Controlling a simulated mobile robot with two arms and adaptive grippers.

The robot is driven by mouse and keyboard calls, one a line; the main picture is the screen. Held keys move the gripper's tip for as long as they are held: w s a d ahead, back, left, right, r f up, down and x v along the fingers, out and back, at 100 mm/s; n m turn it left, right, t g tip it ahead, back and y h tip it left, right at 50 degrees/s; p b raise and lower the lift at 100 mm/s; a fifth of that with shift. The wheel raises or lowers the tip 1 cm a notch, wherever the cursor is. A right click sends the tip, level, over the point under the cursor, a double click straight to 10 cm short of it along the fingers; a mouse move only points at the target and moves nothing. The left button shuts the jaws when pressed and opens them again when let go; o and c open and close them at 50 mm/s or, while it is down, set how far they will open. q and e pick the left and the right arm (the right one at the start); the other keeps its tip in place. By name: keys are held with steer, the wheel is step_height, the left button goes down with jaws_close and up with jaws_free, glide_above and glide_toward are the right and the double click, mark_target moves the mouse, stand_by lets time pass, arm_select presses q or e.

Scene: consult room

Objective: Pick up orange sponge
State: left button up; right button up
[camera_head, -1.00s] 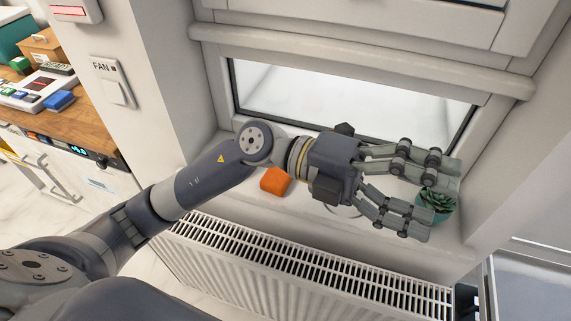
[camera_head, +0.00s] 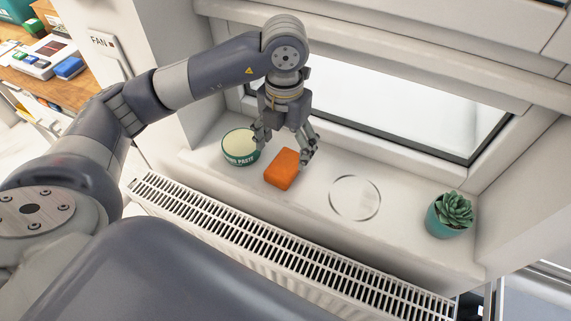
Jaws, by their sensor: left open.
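I cannot tell whether the fingers touch the sponge. My right gripper does not show.
The green tub of paste (camera_head: 240,147) stands close to the left finger. The window is behind, and a radiator (camera_head: 290,245) runs below the sill's front edge.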

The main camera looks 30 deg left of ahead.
mark_target(285, 164)
arm_select(q)
steer(key=shift+f, duration=0.4)
step_height(285, 164, down, 5)
steer(key=shift+p, duration=1.05)
steer(key=shift+f, duration=0.3)
steer(key=c, duration=0.8)
